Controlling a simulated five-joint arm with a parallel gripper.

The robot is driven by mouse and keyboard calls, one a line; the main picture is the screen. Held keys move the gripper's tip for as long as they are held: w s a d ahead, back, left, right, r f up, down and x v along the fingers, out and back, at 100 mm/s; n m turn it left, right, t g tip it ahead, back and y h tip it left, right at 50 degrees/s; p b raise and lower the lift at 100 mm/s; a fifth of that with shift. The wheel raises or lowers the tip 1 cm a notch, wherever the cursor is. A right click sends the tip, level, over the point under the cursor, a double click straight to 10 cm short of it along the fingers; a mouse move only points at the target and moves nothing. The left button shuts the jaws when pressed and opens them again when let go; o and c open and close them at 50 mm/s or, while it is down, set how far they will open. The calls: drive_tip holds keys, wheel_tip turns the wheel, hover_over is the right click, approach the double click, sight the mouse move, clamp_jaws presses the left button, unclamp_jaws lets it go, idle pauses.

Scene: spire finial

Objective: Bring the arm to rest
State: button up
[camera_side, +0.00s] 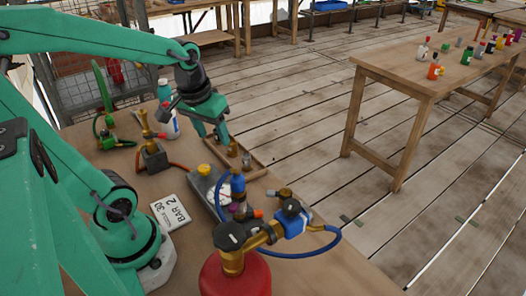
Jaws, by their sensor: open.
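My green arm reaches in from the left edge and bends down over the workbench (330,275). My gripper (217,138) hangs from a dark wrist with its fingers pointing down, apart. No object shows between them. The fingertips are above or near a low wooden-edged tray (255,174); I cannot tell the exact gap. Small metallic pieces (246,160) stand in or beside the tray, just right of the fingers. I cannot tell which piece is a finial.
A red gas cylinder (236,276) with a brass valve and blue hose stands at the bench front. Another table (400,75) stands apart.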

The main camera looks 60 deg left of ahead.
drive_tip(key=s+d+r+m+t, duration=0.2)
drive_tip(key=s+d+r+m, duration=0.1)
drive_tip(key=d, duration=0.4)
drive_tip(key=shift+r+m+t+h, duration=0.4)
drive_tip(key=shift+r+m, duration=0.5)
drive_tip(key=shift+r, duration=0.1)
